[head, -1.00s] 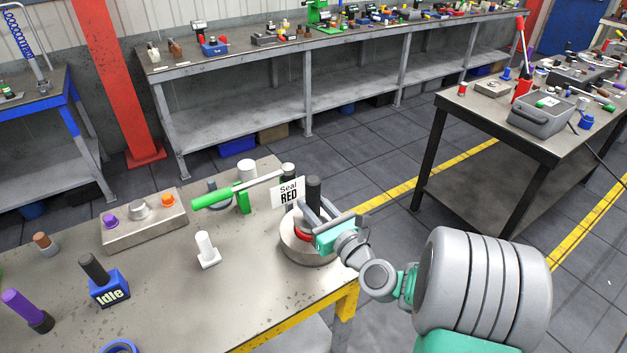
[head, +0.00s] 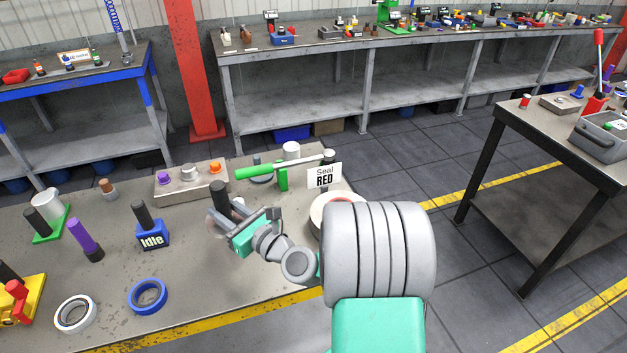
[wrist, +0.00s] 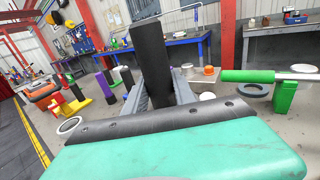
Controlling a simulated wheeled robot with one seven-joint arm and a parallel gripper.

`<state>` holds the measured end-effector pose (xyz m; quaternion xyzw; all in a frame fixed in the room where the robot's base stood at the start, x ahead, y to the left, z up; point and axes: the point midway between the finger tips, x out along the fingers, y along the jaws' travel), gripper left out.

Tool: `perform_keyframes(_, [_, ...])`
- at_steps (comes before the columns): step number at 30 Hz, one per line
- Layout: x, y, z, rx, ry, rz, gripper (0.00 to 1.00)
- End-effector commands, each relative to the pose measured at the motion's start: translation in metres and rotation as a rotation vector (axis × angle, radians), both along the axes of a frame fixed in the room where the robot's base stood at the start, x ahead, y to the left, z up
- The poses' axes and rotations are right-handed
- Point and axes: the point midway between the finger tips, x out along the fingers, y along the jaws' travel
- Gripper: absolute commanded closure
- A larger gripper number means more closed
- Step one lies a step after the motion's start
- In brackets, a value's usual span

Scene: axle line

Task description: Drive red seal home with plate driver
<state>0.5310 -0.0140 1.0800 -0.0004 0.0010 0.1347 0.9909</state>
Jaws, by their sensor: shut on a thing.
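My gripper (head: 232,212) is shut on a dark upright cylinder (head: 220,194), apparently the plate driver's handle. In the wrist view this black handle (wrist: 151,62) stands between the two fingers, leaning slightly. The driver's lower end is hidden or unclear behind my gripper. The round hub (head: 318,210) stands at the table's right end beside the "Seal RED" sign (head: 324,177). My gripper is well to the left of the hub, over the bench.
A blue "Idle" block (head: 152,236) with a dark handle stands left of my gripper. A green-handled lever (head: 270,171) and a tray with coloured knobs (head: 178,191) are behind. A blue ring (head: 147,297) and a purple cylinder (head: 84,236) are farther left.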

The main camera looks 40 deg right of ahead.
Motion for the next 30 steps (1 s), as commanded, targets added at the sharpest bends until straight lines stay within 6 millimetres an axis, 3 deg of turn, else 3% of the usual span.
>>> perform_keyframes(5, [0.001, -0.064, -0.003, -0.006, -0.005, -0.127, 1.00])
perform_keyframes(8, [-0.004, -0.112, -0.004, -0.007, -0.003, -0.224, 1.00])
perform_keyframes(15, [-0.043, -0.234, 0.000, -0.006, -0.005, -0.486, 1.00])
perform_keyframes(18, [-0.062, -0.268, 0.004, -0.005, -0.006, -0.565, 1.00])
perform_keyframes(23, [-0.078, -0.293, 0.008, -0.003, -0.006, -0.627, 1.00])
perform_keyframes(30, [-0.080, -0.295, 0.010, -0.002, -0.006, -0.633, 1.00])
